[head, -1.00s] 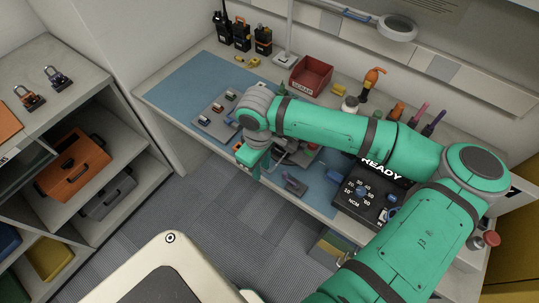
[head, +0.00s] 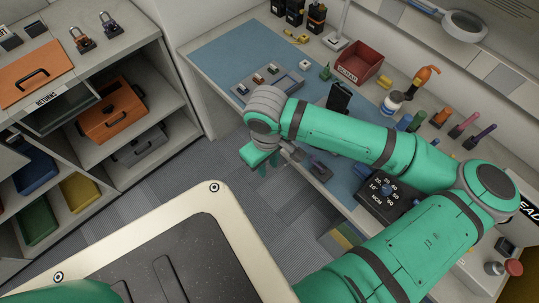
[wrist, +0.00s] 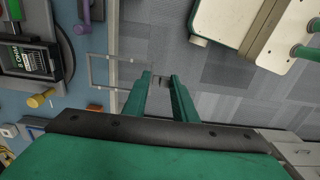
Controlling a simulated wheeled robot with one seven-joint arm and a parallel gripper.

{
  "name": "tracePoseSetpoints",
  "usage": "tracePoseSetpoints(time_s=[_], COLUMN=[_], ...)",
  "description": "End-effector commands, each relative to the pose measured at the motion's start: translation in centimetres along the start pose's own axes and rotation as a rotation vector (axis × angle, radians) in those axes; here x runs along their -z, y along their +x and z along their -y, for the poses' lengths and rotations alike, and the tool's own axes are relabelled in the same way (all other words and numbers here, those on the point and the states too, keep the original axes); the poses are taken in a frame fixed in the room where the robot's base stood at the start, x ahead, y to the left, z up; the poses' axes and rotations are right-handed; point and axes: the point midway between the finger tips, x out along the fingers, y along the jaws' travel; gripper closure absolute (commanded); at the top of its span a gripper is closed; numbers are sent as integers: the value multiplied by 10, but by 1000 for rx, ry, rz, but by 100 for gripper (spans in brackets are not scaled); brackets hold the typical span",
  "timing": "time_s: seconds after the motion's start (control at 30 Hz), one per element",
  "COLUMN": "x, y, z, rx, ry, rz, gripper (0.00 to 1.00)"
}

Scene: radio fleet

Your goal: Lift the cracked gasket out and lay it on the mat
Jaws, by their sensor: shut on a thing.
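My gripper (wrist: 160,82) is shut on the edge of a thin grey rectangular frame (wrist: 108,89), which looks like the gasket. The frame sticks out to the left of the fingertips in the wrist view, across the bench's front edge. I cannot make out a crack. In the head view my gripper (head: 262,166) hangs just off the bench's front edge, with floor beneath it, and the gasket is not clear there. The blue mat (head: 215,60) covers the left part of the bench top. It also shows in the wrist view (wrist: 68,122).
A grey tray with small parts (head: 268,82), a red bin (head: 360,61), a black device (head: 338,97) and a dial box (head: 388,190) stand on the bench. A shelf unit (head: 130,60) is at left. The mat's back left part is bare.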

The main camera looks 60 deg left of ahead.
Motion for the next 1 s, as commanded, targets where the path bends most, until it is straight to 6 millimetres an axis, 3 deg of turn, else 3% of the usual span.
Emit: tracePoseSetpoints(time_s=[1.0], x=[-1], y=[-40], z=[-1], rx=[0], ry=[2], rz=[0], gripper=[99])
